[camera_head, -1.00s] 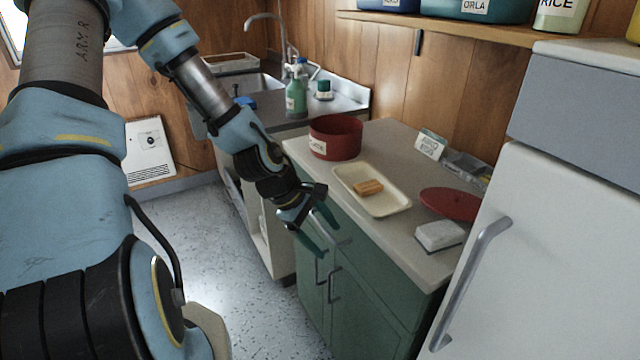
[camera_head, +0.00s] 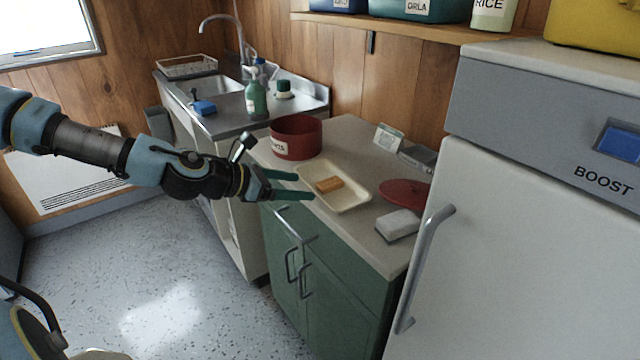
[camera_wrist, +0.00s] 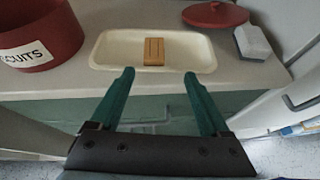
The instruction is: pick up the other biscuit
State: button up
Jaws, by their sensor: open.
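A tan rectangular biscuit (camera_head: 329,184) lies in a cream tray (camera_head: 352,201) on the counter above the green cabinet. In the wrist view the biscuit (camera_wrist: 154,51) shows a line down its middle and lies near the tray's centre, ahead of my fingers. My gripper (camera_head: 306,186) is open and empty, its two green fingers pointing at the tray from the counter's front edge. In the wrist view my gripper (camera_wrist: 159,76) has its fingertips apart, short of the biscuit. A red tin (camera_head: 296,138) labelled as biscuits stands open behind the tray to the left; its inside is hidden.
A red lid (camera_head: 405,192) and a white-and-grey block (camera_head: 398,225) lie right of the tray. A small sign (camera_head: 388,137) stands at the back. The white fridge (camera_head: 530,260) stands to the right. The sink area with a green bottle (camera_head: 256,98) is to the left.

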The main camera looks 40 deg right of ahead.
aim_at(336, 180)
jog(key=shift+n+h, duration=0.4)
jog(key=shift+n, duration=0.1)
jog(key=d, duration=0.3)
jog(key=d+p, duration=0.1)
jog(key=d, duration=0.1)
jog(key=shift+w+d+f, duration=0.15)
jog(key=shift+d+f, duration=0.05)
jog(key=shift+f, duration=0.05)
jog(key=shift+p+x, duration=1.2)
jog(key=shift+x, duration=1.5)
grip_shut()
